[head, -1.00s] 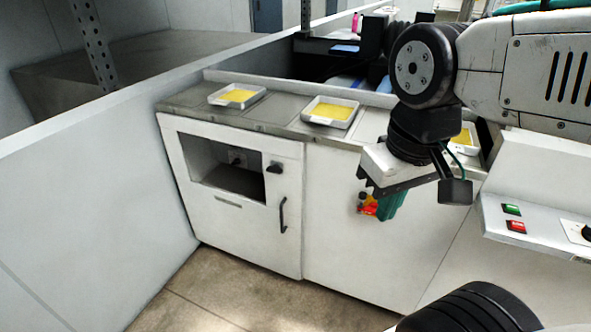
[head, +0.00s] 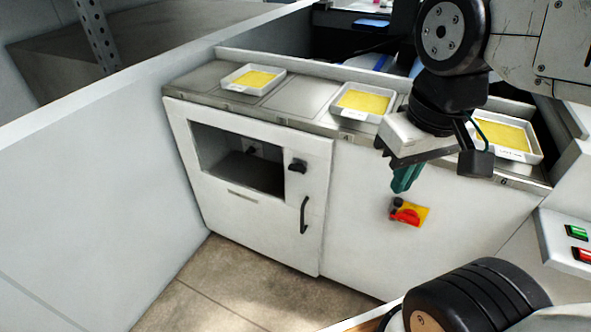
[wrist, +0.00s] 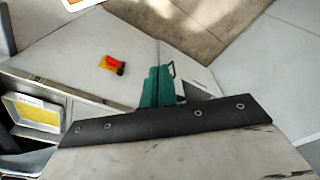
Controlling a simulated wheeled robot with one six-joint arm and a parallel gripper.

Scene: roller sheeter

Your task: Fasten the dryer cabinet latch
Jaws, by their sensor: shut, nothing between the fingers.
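The dryer cabinet (head: 265,225) is a white front with a dark window opening, at the left in the head view. Its black knob-like latch (head: 298,166) sits near the right edge of the door. A black bar handle (head: 304,214) is below it. I cannot tell whether the door is flush with the frame. My gripper (head: 403,180) points down with teal fingers shut and empty. It is to the right of the latch, apart from it, in front of the neighbouring white panel. In the wrist view the fingers (wrist: 158,86) partly cover the cabinet front, and the latch cannot be made out.
A red and yellow switch (head: 408,212) is on the panel just below my gripper. Trays of yellow material (head: 365,102) stand on the counter (head: 300,95) above. A light wall (head: 100,190) bounds the left. The floor (head: 240,275) before the cabinet is clear.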

